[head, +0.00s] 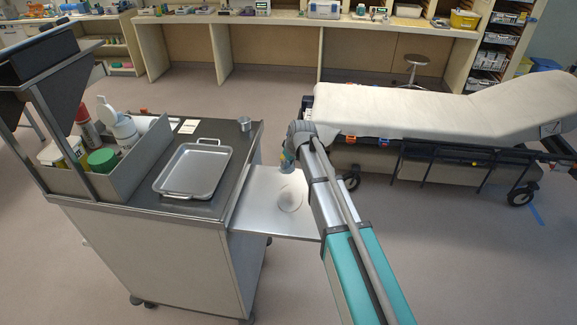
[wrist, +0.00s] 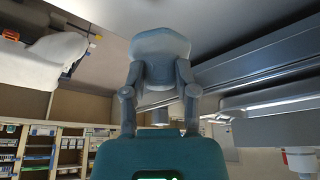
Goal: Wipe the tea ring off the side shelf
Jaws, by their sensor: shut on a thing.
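The side shelf (head: 258,212) is a bare metal leaf on the right of the trolley. The tea ring (head: 290,198) is a faint round outline on its right half, near my arm. My gripper (head: 287,160) is low over the shelf's far edge, beyond the ring, partly hidden by my arm. In the wrist view my gripper (wrist: 160,85) is shut on a pale grey-blue wad, seemingly a cloth (wrist: 160,45). The wad lies against the pale surface in the picture; I cannot tell if it touches it.
The trolley top (head: 218,208) holds a metal tray (head: 192,168), a small metal cup (head: 245,124) and a white card (head: 188,126). A bin (head: 130,172) of bottles stands at its left. A stretcher (head: 410,112) is behind and right. Floor right of the shelf is clear.

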